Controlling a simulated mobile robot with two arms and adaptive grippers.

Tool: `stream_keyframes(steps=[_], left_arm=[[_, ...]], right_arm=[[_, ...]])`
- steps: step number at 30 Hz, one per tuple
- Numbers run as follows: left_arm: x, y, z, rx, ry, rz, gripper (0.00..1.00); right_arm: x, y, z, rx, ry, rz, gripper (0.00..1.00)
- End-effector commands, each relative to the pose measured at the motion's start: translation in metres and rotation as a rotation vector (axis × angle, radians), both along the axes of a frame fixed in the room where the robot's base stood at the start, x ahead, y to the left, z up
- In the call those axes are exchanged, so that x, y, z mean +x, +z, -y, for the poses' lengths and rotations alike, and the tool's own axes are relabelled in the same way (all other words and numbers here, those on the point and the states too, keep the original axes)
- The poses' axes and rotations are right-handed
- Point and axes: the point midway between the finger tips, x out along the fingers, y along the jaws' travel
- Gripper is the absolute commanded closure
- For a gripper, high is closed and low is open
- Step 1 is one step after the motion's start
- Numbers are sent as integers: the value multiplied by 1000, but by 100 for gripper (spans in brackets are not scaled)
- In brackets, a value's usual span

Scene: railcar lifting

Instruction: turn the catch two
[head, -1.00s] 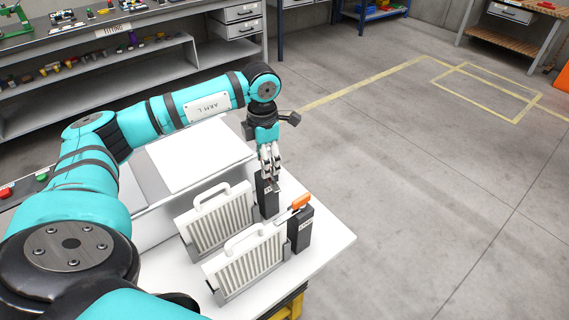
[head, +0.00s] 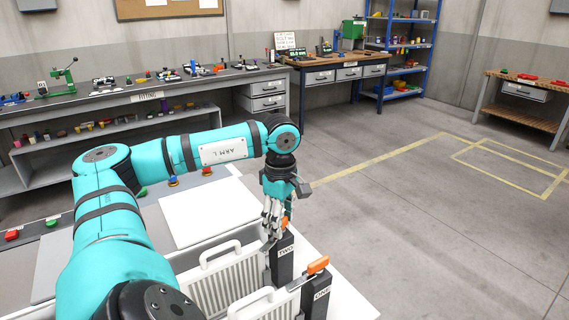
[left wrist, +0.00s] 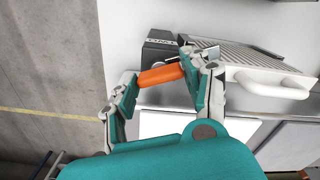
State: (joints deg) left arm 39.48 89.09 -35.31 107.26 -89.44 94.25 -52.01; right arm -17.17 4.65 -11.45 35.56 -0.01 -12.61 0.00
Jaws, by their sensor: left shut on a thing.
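Catch two is a black block (head: 285,262) labelled TWO, at the end of the rear white ribbed panel (head: 208,286). In the left wrist view its block (left wrist: 161,48) has an orange handle (left wrist: 162,75) in front of it. My left gripper (head: 274,222) points down onto catch two and mostly hides the handle in the head view. In the left wrist view my left gripper (left wrist: 163,77) is shut on the orange handle, with a finger at each end. My right gripper is not in view.
Catch one (head: 317,296), labelled ONE, has an orange lever (head: 318,265) and stands close on the near side, beside a second panel's handle (head: 264,303). A white plate (head: 207,216) lies behind. Open floor (head: 420,230) lies to the right; workbenches stand at the back.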

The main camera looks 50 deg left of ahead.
Motion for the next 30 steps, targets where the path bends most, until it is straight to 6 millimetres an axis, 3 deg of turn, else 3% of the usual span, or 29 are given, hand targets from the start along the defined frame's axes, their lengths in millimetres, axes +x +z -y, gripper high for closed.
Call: stream_keyframes(steps=[15,30], left_arm=[[1,2,-1,1,-353,6,100],[1,2,-1,2,-429,6,100]], right_arm=[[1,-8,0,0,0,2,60],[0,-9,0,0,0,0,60]])
